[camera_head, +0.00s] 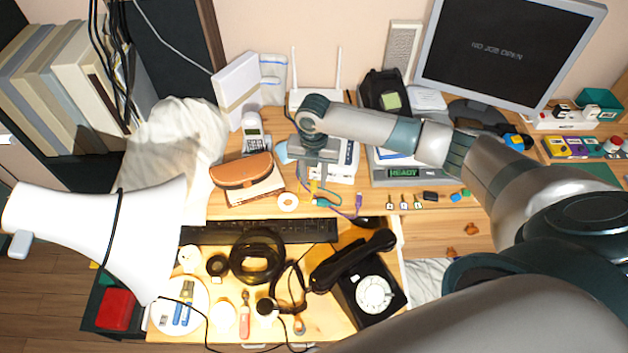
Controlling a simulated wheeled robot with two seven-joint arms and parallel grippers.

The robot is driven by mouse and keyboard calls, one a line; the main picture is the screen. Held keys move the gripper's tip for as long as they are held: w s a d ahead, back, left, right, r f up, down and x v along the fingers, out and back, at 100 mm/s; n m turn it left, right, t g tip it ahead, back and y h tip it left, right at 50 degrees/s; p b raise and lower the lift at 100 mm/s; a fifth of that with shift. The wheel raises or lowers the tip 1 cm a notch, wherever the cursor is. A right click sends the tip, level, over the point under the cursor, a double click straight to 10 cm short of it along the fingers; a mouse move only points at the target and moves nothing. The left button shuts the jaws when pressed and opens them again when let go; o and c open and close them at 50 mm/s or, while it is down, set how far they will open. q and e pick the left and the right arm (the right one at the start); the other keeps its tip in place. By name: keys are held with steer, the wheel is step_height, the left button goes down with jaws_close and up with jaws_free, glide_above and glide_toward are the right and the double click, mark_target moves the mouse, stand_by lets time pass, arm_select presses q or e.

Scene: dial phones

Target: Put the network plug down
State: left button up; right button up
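My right gripper (315,180) reaches in from the right and points down over the back of the desk, in front of the white router (318,98). A small yellow piece (313,187) shows at its fingertips. A teal plug (323,202) and a purple cable with its plug (358,200) lie just in front of the gripper. I cannot tell which of these small pieces is the network plug, or whether the fingers hold one. The gripper's own body hides part of this spot. My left gripper is not in view.
A brown leather case (241,170) and a cordless phone (252,130) stand left of the gripper. A black keyboard (260,231), a coiled black cable (257,257) and a black dial phone (372,290) are in front. A monitor (510,45) stands at the back right.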

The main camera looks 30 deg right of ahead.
mark_target(314, 185)
step_height(314, 185, up, 10)
steer(key=b, duration=0.2)
steer(key=shift+r, duration=0.2)
steer(key=shift+a+f, duration=0.1)
stand_by(0.4)
